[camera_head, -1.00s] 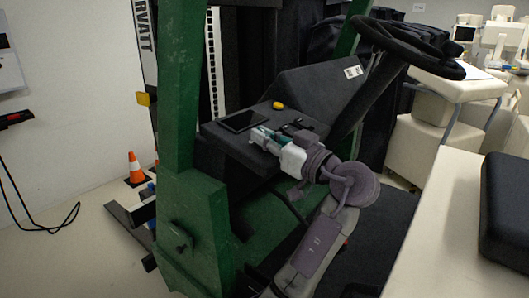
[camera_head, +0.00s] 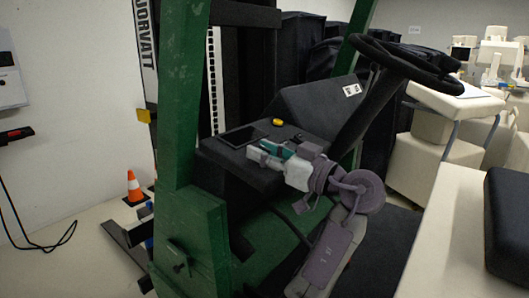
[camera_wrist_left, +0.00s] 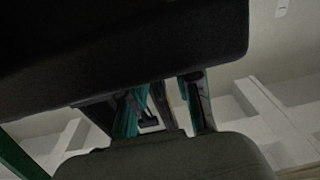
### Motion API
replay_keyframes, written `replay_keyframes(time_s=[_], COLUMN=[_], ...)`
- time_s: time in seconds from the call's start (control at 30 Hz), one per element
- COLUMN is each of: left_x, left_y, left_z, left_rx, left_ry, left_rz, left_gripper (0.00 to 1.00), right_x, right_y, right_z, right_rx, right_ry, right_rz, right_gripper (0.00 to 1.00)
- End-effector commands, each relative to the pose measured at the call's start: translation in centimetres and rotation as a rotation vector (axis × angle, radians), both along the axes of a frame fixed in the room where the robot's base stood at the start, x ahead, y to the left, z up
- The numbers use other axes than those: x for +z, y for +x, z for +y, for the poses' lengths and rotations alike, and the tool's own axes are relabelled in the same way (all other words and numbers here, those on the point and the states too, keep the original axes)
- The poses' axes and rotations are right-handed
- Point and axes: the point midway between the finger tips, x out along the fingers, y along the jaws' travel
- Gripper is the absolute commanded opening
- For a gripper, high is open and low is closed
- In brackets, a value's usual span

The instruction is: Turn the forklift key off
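The green forklift (camera_head: 187,120) fills the middle of the head view, with a black steering wheel (camera_head: 408,62) at upper right. Its dark dashboard (camera_head: 225,155) carries a flat black screen (camera_head: 242,136) and a yellow button (camera_head: 277,122). I cannot make out the key clearly; small dark parts near my gripper are partly hidden. My left gripper (camera_head: 268,151) is at the dashboard's near edge, just below the yellow button. In the left wrist view its fingers (camera_wrist_left: 165,108) stand apart, below a large dark surface (camera_wrist_left: 120,45). My right gripper is not in view.
An orange cone (camera_head: 134,187) stands on the floor at left, near a black cable (camera_head: 40,247). A pale surface with a black pad (camera_head: 508,220) is close at right. Black covered carts (camera_head: 300,50) and white equipment (camera_head: 440,150) stand behind.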

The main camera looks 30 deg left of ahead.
Motion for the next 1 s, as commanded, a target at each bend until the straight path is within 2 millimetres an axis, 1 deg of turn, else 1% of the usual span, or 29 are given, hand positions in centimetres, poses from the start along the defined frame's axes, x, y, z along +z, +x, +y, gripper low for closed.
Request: replay_keyframes(time_s=[0.27, 0.37, 0.6, 0.7, 0.8, 1.0], left_x=[-0.1, -0.2, -0.6, -0.8, -0.8, -0.8], left_y=[0.0, 0.0, -0.3, -0.3, -0.4, -0.5], left_z=[-0.2, -1.1, -5.1, -6.4, -7.2, -7.5], left_rx=[-0.001, -0.003, -0.004, -0.002, -0.002, 0.000], left_ry=[-0.001, -0.002, -0.002, -0.002, -0.002, 0.000], left_rz=[0.001, 0.002, 0.003, 0.002, 0.000, 0.000], left_gripper=[0.33, 0.33, 0.33, 0.33, 0.33, 0.33], right_x=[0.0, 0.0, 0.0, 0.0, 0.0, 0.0], right_y=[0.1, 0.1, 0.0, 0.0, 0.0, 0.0], right_z=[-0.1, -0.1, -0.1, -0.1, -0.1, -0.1], right_rx=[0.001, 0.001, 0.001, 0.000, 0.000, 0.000], right_ry=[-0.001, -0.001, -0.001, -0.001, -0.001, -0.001], right_rz=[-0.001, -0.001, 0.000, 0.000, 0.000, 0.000], right_gripper=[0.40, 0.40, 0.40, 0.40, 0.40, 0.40])
